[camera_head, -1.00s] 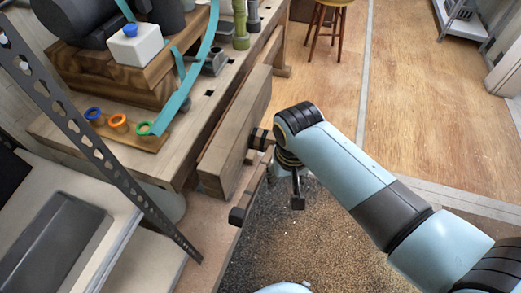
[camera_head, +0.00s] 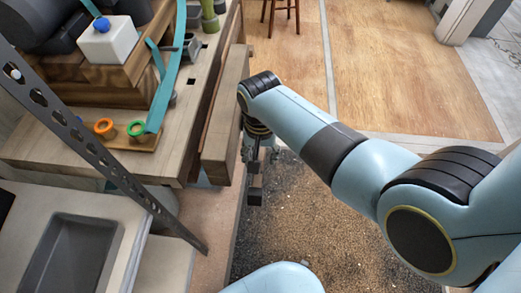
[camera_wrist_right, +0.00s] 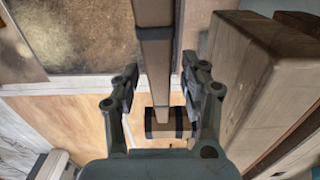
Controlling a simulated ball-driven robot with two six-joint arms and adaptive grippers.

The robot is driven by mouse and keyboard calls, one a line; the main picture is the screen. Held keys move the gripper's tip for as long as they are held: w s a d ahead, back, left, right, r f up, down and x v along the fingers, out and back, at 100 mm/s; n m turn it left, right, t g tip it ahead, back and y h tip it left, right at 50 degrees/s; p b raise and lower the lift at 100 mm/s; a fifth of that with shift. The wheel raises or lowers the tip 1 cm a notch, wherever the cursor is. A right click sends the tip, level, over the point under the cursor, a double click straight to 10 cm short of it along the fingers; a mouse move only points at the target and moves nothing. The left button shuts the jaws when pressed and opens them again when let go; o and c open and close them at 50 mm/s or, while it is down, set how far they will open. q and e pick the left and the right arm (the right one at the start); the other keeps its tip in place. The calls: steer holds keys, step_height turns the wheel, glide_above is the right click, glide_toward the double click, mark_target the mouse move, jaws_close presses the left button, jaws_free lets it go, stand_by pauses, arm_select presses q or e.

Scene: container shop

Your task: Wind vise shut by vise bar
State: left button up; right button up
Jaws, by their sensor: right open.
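The vise's wooden jaw (camera_head: 221,125) stands along the right side of the workbench, with a narrow gap between them. In the right wrist view the jaw (camera_wrist_right: 265,85) is on the right. My left gripper is out of view.
The workbench (camera_head: 95,160) carries a white box with a blue knob (camera_head: 107,40), a teal strap (camera_head: 168,80) and coloured rings (camera_head: 104,127). A perforated metal rail (camera_head: 95,150) crosses in front. A grey basin (camera_head: 75,258) is lower left. Open floor (camera_head: 400,75) lies right.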

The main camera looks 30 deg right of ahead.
steer(key=shift+f, duration=0.1)
jaws_close()
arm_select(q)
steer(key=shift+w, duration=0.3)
